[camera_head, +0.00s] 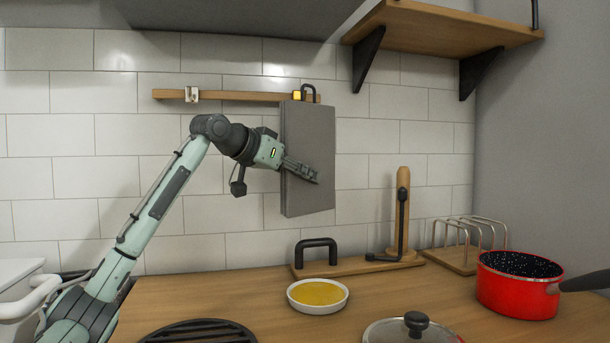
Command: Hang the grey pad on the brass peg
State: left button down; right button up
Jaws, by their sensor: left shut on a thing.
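The grey pad (309,135) is a flat upright rectangle in front of the tiled wall. A dark loop (308,90) stands up from its top edge. The brass peg (297,95) shows yellow on the wooden rail, just left of the loop and above the pad's top left corner. I cannot tell whether the loop is around the peg or only beside it. My left gripper (302,170) is shut on the grey pad, with its fingers across the pad's face at mid-height. My right gripper is not in view.
The wooden rail (235,96) also carries a pale peg (191,94) at its left. A wooden shelf (440,30) juts out at upper right. On the counter stand a yellow-filled dish (318,308), a red pot (510,296), a wire rack (470,258) and a wooden stand (403,215).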

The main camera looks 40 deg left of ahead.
pick_arm(q)
jog(key=shift+w+a+f, duration=0.3)
jog(key=shift+w+a, duration=0.55)
jog(key=shift+a, duration=0.15)
jog(key=shift+w+a+f, duration=0.3)
jog(key=shift+w+a, duration=0.55)
jog(key=shift+a, duration=0.1)
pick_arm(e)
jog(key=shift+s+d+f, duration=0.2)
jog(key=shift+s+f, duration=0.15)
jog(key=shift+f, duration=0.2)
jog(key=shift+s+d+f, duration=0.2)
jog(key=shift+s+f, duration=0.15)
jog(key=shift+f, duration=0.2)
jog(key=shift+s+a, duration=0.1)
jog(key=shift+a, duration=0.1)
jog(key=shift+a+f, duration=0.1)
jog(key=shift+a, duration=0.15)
pick_arm(q)
jog(key=c, duration=1.1)
grip_release()
notch_tip(320, 180, up, 10)
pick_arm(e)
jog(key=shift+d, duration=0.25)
